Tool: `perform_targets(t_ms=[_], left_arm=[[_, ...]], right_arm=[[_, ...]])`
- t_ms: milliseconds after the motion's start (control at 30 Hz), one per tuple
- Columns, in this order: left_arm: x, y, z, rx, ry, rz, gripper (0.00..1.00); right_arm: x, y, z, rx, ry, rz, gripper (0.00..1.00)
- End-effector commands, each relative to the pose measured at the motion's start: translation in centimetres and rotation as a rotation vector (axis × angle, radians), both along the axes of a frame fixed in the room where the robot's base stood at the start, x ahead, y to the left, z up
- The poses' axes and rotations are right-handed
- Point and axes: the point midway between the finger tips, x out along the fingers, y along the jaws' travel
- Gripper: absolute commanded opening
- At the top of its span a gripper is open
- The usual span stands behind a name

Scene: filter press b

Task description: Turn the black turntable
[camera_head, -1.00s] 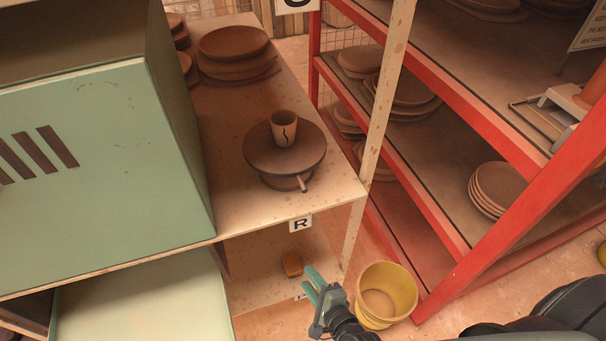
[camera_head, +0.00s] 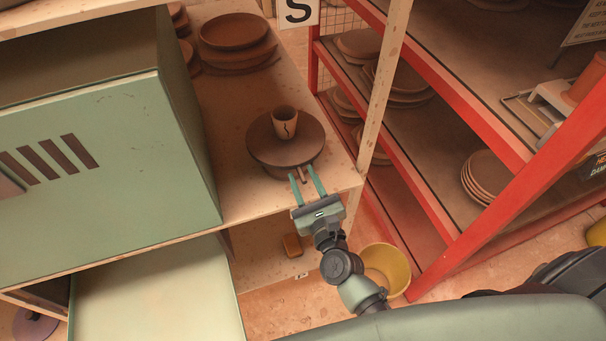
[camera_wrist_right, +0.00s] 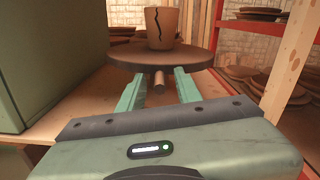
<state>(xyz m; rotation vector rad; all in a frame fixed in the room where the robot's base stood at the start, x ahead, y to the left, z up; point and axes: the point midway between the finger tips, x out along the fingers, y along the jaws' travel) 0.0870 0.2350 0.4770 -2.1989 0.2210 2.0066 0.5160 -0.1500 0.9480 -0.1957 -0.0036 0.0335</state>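The dark brown-black turntable (camera_head: 268,148) stands on the wooden shelf near its front right corner. A small cup (camera_head: 285,122) with a black crack-like line stands on top of it. A short handle peg (camera_wrist_right: 159,82) sticks out from under the disc towards me. My right gripper (camera_head: 307,180) is open, its two green fingers pointing at the turntable. In the wrist view the fingers (camera_wrist_right: 158,88) lie on either side of the peg, with a gap to it on both sides. My left gripper is in neither view.
A green cabinet (camera_head: 110,150) stands left of the turntable. Stacked brown plates (camera_head: 235,45) lie behind it. A pale post (camera_head: 383,90) and a red rack (camera_head: 500,210) are on the right. A yellow bucket (camera_head: 392,268) is on the floor below.

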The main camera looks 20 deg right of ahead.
Motion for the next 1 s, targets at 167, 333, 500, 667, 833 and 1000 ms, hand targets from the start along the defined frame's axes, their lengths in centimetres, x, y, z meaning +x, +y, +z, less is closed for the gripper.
perform_targets(t_ms=[167, 333, 500, 667, 833, 1000], left_arm=[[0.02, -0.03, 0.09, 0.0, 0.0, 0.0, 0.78], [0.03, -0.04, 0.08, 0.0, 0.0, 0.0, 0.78], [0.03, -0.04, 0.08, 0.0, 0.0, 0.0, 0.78], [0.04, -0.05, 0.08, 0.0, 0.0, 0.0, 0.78], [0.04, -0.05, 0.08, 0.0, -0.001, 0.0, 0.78], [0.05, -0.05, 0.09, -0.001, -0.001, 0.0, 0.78]], right_arm=[[0.39, 0.01, -0.06, 0.0, 0.001, 0.0, 0.34], [0.36, 0.02, -0.06, 0.0, 0.001, 0.0, 0.26], [0.35, 0.02, -0.05, -0.001, 0.001, 0.0, 0.0], [0.35, 0.02, -0.04, -0.001, 0.001, 0.0, 0.0], [0.34, 0.02, -0.04, -0.001, 0.001, 0.0, 0.0], [0.34, 0.02, -0.04, -0.001, 0.001, 0.001, 0.0]])
